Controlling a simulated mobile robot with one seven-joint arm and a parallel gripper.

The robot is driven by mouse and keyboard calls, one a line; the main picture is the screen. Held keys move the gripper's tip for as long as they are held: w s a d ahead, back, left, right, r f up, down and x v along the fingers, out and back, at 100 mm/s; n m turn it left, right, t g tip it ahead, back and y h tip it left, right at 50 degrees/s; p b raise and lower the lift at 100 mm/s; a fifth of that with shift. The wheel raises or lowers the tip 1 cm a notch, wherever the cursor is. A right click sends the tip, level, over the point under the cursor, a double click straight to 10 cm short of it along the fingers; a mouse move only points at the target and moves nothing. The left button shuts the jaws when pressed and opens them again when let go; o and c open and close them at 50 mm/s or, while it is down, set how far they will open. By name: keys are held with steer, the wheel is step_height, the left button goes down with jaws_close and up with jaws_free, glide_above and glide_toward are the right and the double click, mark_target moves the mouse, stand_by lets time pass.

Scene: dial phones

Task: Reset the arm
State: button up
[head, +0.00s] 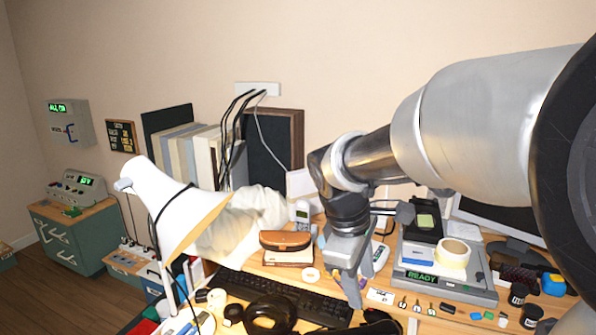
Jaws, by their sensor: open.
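My arm reaches in from the right and bends down over the desk. My gripper (352,292) points downward above the desk, near the right end of the black keyboard (265,291). It is open, and I see nothing held between its fingers. A small grey phone (302,216) stands upright behind the brown case (285,240), left of my gripper. A black device with a green screen (425,222) sits to the right of my gripper. Part of the desk behind the wrist is hidden by my arm.
A grey unit reading READY (440,279) bears a tape roll (453,251). A white lamp (172,205) stands at the left. Several small items and jars crowd the desk's right front. Books (190,150) and cables stand at the back. A green cabinet (80,240) stands far left.

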steer(key=s+d+r+m+t+y, duration=0.2)
steer(key=s+r+m+t+y, duration=0.15)
steer(key=s+m, duration=1)
step_height(320, 180, up, 17)
steer(key=s+n+p, duration=0.1)
steer(key=p, duration=1.5)
steer(key=shift+s+h, duration=0.35)
steer(key=shift+d+f+n, duration=0.1)
steer(key=shift+n, duration=0.15)
